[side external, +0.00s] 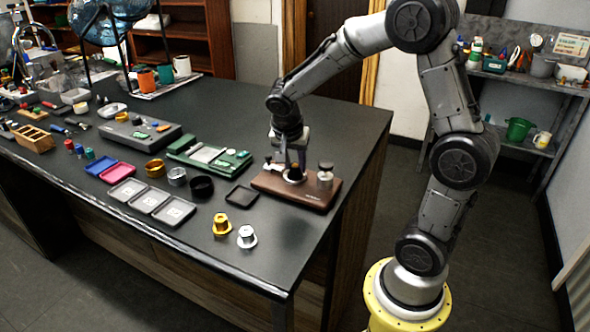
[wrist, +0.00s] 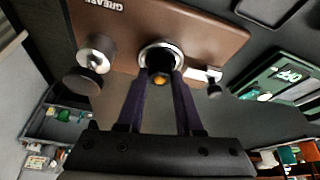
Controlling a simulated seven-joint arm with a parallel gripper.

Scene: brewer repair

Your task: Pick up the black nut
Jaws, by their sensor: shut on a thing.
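The black nut (wrist: 159,63) shows in the wrist view as a small dark piece with an orange spot below it, at a silver ring (wrist: 148,50) on the brown base (wrist: 205,28). My gripper (wrist: 160,74) has its two dark fingers on either side of the nut, shut on it. In the side view my gripper (side external: 293,170) points down over the brown base (side external: 268,184), close to its top. The nut itself is too small and too covered to make out there. I cannot tell whether it is clear of the ring.
A silver knob (side external: 325,176) stands on the base's right side. A black square tray (side external: 242,196) and a green case (side external: 212,155) lie to the left. Gold (side external: 221,225) and silver (side external: 246,237) pieces stand in front. The table's right edge is close.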

